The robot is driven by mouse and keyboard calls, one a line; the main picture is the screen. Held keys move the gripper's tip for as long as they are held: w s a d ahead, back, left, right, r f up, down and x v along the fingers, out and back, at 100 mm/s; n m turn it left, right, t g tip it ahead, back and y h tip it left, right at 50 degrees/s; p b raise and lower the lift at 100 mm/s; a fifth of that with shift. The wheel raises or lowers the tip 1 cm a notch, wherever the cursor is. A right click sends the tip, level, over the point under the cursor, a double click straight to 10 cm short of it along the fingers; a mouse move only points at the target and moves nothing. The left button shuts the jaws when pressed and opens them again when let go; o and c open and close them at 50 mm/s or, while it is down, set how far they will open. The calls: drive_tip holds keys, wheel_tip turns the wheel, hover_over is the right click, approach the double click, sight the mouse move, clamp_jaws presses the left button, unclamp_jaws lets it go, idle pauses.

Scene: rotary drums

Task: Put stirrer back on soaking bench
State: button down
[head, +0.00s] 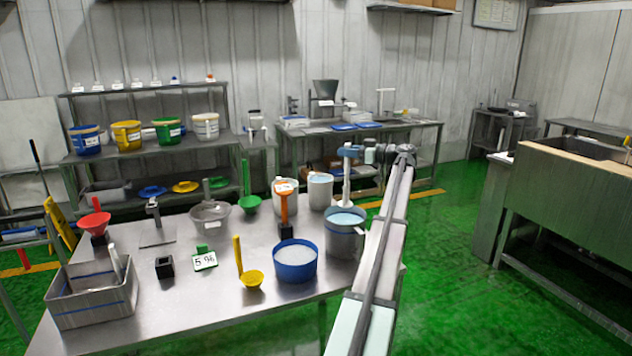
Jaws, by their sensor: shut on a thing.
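The stirrer (347,185) is a pale upright shaft above the grey bucket (345,246), which holds pale blue liquid. Its lower end appears to be at or just over the liquid; contact is unclear. My gripper (352,152) is at the shaft's top, shut on the stirrer. My arm reaches in from the lower right. The bucket stands on the right part of a steel bench (205,290); no label shows whether this is the soaking bench.
A blue tub (295,264) of white contents, an orange-handled tool (284,205) and white buckets (321,190) stand close by on the left. A yellow scoop (251,279) and grey bin (95,309) are further left. Green floor is clear on the right.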

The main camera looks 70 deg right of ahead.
drive_tip(key=w+a+f+n+y, duration=0.15)
drive_tip(key=w+a, duration=0.25)
drive_tip(key=w, duration=0.5)
drive_tip(key=w+a+f+n+y, duration=0.15)
drive_tip(key=w+a, duration=0.25)
drive_tip(key=w, duration=0.6)
drive_tip(key=w+a+f+y, duration=0.1)
drive_tip(key=w+a+f, duration=0.2)
drive_tip(key=w+a, duration=0.4)
drive_tip(key=w+a+f+y, duration=0.1)
drive_tip(key=w+a+f, duration=0.2)
drive_tip(key=w+a, duration=0.45)
drive_tip(key=d+f+m+h, duration=0.2)
drive_tip(key=d+f+h, duration=0.1)
drive_tip(key=f, duration=0.7)
drive_tip(key=shift+s+d, duration=0.15)
drive_tip(key=shift+d, duration=0.05)
drive_tip(key=shift+f, duration=0.25)
drive_tip(key=c, duration=0.8)
unclamp_jaws()
drive_tip(key=shift+c, duration=0.2)
